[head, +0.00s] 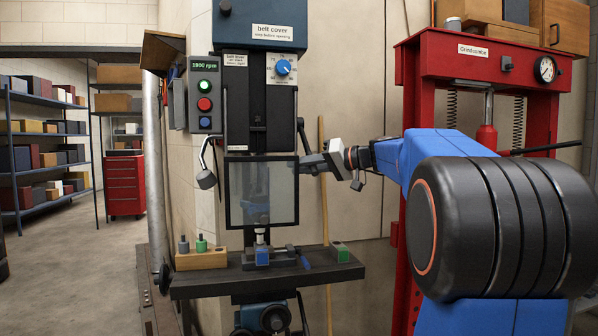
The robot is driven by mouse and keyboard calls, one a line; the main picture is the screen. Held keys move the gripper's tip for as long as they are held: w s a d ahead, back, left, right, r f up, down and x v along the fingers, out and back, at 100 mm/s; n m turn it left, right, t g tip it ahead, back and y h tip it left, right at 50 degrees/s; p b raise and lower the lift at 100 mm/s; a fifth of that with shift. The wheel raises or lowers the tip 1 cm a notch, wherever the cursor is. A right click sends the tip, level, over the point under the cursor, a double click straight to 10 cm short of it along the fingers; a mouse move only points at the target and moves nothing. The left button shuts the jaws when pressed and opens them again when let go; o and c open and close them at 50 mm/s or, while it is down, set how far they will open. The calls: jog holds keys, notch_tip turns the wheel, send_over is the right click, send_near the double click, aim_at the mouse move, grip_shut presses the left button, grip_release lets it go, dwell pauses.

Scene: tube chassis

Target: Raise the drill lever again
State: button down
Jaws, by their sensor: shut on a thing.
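The drill press (258,110) stands in the middle of the head view, with a blue belt cover on top and a clear guard (262,193) in front of the spindle. My gripper (312,165) reaches in from the right and is shut at the right side of the drill head, beside the guard's upper right corner. It appears to hold the drill lever, but the grip is small and partly hidden. A thin black arm (302,132) slants above my gripper, apparently part of the lever. A grey lamp-like part (207,180) hangs on the left side.
The drill table (330,272) carries a small vise with a blue block (262,256), a wooden holder (202,259) and a green block (340,251). A red press (480,75) stands right, behind my arm. Open floor (75,270) lies left.

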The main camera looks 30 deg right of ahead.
jog(key=c, duration=1.6)
grip_release()
jog(key=shift+c, duration=0.2)
jog(key=shift+w+f, duration=0.1)
